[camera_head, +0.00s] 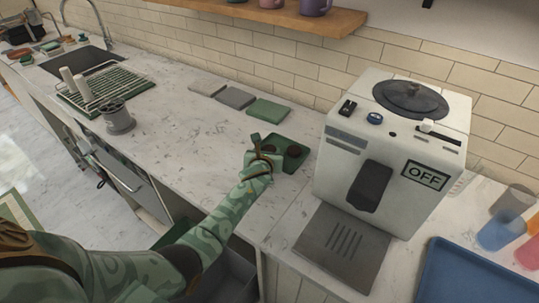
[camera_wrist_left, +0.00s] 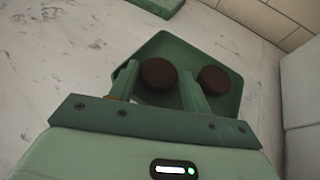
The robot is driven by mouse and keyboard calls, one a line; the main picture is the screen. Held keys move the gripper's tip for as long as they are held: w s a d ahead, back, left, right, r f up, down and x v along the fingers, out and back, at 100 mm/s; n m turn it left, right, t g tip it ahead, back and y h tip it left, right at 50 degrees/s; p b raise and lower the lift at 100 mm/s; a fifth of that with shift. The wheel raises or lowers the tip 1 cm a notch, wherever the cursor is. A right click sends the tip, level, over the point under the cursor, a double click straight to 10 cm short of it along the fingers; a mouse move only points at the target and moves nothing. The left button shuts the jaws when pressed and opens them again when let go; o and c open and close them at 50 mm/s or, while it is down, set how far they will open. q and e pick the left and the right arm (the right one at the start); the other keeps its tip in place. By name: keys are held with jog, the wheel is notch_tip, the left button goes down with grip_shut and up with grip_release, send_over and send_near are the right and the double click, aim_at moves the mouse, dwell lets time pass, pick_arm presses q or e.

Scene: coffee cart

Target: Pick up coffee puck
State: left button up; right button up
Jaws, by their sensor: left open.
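A small green tray (camera_head: 283,143) with raised edges sits on the counter left of the coffee machine. Two dark brown round coffee pucks lie in it. The first puck (camera_wrist_left: 158,73) is between the fingertips of my left gripper (camera_wrist_left: 157,88) in the left wrist view, with its near edge level with the finger ends. The second puck (camera_wrist_left: 214,79) lies just right of the right finger; it also shows in the head view (camera_head: 293,151). My left gripper is open, at the tray's left side. I cannot tell whether a finger touches a puck. My right gripper does not show.
The white coffee machine (camera_head: 386,155), marked OFF, stands close right of the tray. Flat coloured mats (camera_head: 268,110) lie behind. A grey cup-like object (camera_head: 117,117) and a dish rack (camera_head: 105,88) are at left. A blue tray (camera_head: 470,275) is at lower right. The counter between is clear.

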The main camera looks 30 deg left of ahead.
pick_arm(q)
jog(key=shift+x, duration=0.8)
jog(key=shift+s, duration=0.1)
jog(key=shift+r, duration=0.1)
jog(key=c, duration=0.6)
